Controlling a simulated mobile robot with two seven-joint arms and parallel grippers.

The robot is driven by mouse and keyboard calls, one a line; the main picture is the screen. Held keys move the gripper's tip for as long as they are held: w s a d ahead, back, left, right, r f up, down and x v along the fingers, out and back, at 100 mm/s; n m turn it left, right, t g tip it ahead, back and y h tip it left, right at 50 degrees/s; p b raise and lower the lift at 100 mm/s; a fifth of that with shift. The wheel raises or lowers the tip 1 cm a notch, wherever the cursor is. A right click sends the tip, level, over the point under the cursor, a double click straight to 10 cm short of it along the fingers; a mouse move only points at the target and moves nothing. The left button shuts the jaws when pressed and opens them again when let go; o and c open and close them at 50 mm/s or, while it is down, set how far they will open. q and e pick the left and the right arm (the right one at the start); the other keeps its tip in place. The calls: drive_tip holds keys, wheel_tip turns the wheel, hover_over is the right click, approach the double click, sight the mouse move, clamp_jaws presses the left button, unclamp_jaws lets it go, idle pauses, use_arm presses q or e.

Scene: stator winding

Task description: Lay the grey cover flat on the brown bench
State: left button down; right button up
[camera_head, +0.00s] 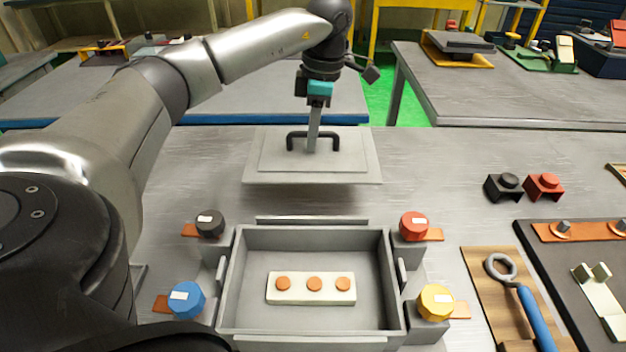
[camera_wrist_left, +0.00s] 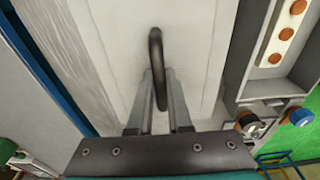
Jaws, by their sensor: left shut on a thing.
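The grey cover (camera_head: 355,160) is a flat rectangular plate with a raised panel and a black handle (camera_head: 298,135). My left gripper (camera_head: 313,148) is shut on the handle from above. The cover looks level and a little above the bench, with a soft shadow under its front edge, behind the open grey box (camera_head: 310,240). In the left wrist view the cover (camera_wrist_left: 195,50) and handle (camera_wrist_left: 156,45) sit between the fingers (camera_wrist_left: 158,98). The bench (camera_head: 440,180) looks grey here, not brown. My right gripper is not in view.
The box holds a white strip (camera_head: 313,299) with orange discs. Black (camera_head: 210,223), red (camera_head: 413,225), blue (camera_head: 186,298) and yellow (camera_head: 435,302) knobs stand around it. Black (camera_head: 504,187) and red (camera_head: 544,186) blocks stand right. Bare bench lies right of the cover.

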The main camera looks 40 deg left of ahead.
use_arm(q)
wheel_tip(320, 180, down, 6)
drive_tip(key=shift+r+b, duration=0.1)
drive_tip(key=shift+b, duration=0.35)
drive_tip(key=shift+f, duration=0.5)
drive_tip(key=shift+f+b, duration=0.4)
drive_tip(key=shift+f, duration=1.3)
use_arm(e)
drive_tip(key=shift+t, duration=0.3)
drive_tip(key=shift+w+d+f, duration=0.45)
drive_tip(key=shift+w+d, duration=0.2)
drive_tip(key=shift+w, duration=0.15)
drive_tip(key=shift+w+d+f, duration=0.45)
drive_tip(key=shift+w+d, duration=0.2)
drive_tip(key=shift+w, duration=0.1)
use_arm(q)
drive_tip(key=shift+f, duration=0.1)
drive_tip(key=c, duration=0.8)
unclamp_jaws()
drive_tip(key=shift+f, duration=0.1)
drive_tip(key=shift+c, duration=0.2)
